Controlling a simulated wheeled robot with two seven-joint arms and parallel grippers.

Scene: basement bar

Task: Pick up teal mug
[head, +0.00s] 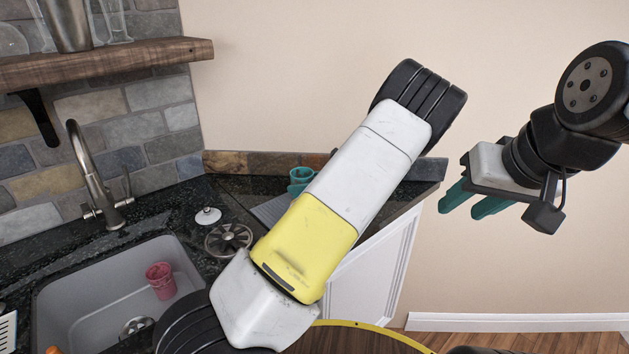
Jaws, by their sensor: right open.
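The teal mug (299,183) stands on the dark stone counter near the back wall, in the middle of the head view. One of my arms crosses in front and hides part of the scene to the right of the mug. My right gripper (462,211) has teal fingers, is open and empty, and hangs in the air to the right of the counter's end, well apart from the mug. My left gripper does not show.
A sink (75,300) holds a pink cup (160,280), with a curved faucet (88,170) behind it. A white-lidded item (208,216) and a round metal piece (228,239) lie on the counter near the mug. A wooden shelf (110,62) hangs at upper left.

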